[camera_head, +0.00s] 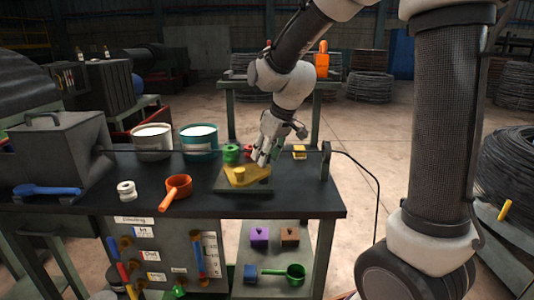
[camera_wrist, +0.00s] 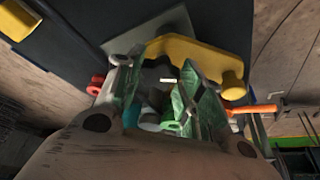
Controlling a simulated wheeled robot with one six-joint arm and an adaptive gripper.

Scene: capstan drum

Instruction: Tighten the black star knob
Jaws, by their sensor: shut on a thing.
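The black star knob (camera_wrist: 154,76) shows between my fingers in the wrist view, beside a yellow bracket-like part (camera_wrist: 198,58). My gripper (camera_wrist: 158,92) is shut on the knob, one finger on each side of it; the fingers hide part of its edge. In the head view my gripper (camera_head: 262,158) points down at the yellow part (camera_head: 242,176), which sits on a dark plate (camera_head: 230,188) on the bench. The knob is hidden by my gripper there.
A green round thing (camera_head: 231,153) lies just left of my gripper. An orange ladle (camera_head: 177,188), a white roll (camera_head: 126,190) and two tins, one white (camera_head: 152,142) and one teal (camera_head: 199,142), stand further left. A small yellow block (camera_head: 299,152) lies right.

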